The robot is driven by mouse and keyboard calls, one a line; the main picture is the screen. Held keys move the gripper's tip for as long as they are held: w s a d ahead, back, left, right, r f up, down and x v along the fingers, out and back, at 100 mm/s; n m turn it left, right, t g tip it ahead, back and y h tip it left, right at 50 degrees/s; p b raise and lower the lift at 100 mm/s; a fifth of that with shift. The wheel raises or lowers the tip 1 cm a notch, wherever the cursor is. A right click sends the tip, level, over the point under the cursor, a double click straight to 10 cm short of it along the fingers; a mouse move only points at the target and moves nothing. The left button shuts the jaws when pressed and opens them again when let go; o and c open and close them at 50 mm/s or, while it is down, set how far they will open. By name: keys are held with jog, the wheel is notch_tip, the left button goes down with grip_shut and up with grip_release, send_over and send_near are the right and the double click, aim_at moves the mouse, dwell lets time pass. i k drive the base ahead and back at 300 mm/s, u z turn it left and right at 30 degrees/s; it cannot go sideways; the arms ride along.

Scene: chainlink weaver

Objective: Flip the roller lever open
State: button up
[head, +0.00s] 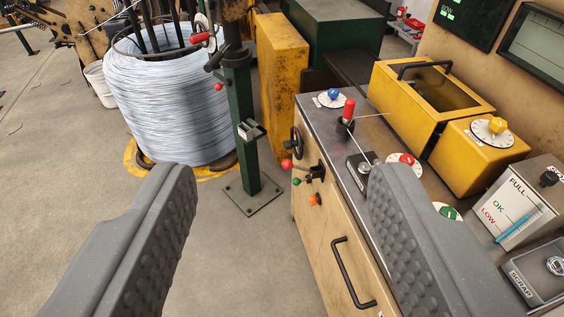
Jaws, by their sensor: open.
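My gripper (283,178) is open and empty, its two grey fingers wide apart at the bottom of the view. Several red-ended handles show ahead, and I cannot tell for sure which is the roller lever. A lever with an upright red grip (348,110) stands on the bench top near a thin wire. A red-ball lever (287,164) sticks out left from the bench's front face. A red handle (199,37) sits high on the green post (240,130). My fingers appear apart from all of them. The right finger hides part of the bench.
A wire coil (165,100) stands at the left behind the post. The bench front (325,225) carries a black handwheel (296,142), small knobs and a black pull handle (352,275). Dials, a yellow box (415,100) and a SCRAP box (540,280) fill the bench top.

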aim_at(287, 164)
jog(key=i, duration=0.95)
jog(key=u, duration=0.45)
